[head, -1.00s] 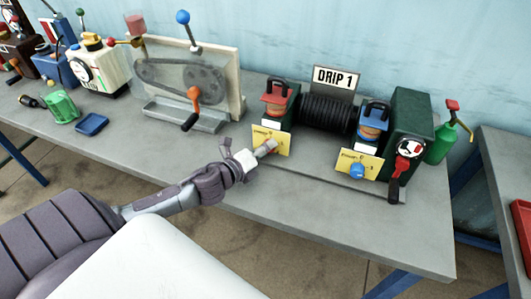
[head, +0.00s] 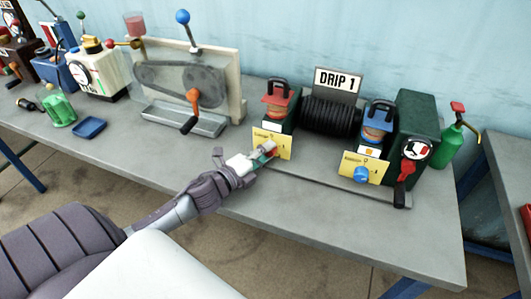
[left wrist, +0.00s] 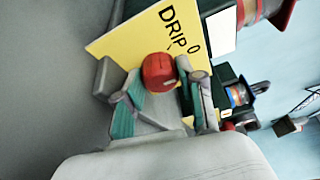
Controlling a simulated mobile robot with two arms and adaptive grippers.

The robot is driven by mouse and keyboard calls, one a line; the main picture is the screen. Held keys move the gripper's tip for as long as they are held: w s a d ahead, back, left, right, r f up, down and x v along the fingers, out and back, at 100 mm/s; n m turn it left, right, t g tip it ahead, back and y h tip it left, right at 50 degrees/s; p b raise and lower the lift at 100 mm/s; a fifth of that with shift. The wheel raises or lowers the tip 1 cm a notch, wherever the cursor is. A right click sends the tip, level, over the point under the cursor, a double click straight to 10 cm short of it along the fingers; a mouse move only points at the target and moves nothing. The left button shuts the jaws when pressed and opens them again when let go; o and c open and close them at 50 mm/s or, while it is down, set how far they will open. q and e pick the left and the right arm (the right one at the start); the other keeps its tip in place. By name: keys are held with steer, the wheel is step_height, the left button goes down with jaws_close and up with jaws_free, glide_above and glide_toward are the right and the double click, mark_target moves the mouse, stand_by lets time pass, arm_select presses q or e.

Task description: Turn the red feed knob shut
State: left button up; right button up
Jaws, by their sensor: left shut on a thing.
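The red feed knob (left wrist: 158,73) sits at the lower edge of a yellow card (left wrist: 128,42) in the left wrist view; the card reads "DRIP" and "0". My left gripper (left wrist: 160,88) has a finger on each side of the knob and is shut on it. In the head view the left gripper (head: 267,154) reaches the yellow card below the left red-topped unit (head: 276,97) of the DRIP 1 device. Its fingers and the card's lower edge mostly hide the knob there. My right gripper is in neither current view.
A blue knob (head: 361,174) sits on a second yellow card to the right. A red-handled lever (head: 405,172) hangs beside it on a green box. A belt-and-pulley machine with an orange crank (head: 190,123) stands left. The bench front (head: 330,215) is clear.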

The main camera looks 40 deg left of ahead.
arm_select(q)
steer(key=o, duration=1.1)
steer(key=shift+o, duration=0.2)
steer(key=shift+f, duration=0.2)
steer(key=shift+s, duration=0.1)
steer(key=shift+s+f, duration=0.1)
steer(key=shift+s, duration=0.45)
steer(key=s, duration=0.2)
steer(key=s+r, duration=0.1)
steer(key=s, duration=0.1)
steer(key=s+a, duration=0.1)
steer(key=s, duration=0.1)
steer(key=shift+s+a+r, duration=0.1)
steer(key=shift+s+r, duration=0.1)
steer(key=shift+s, duration=0.1)
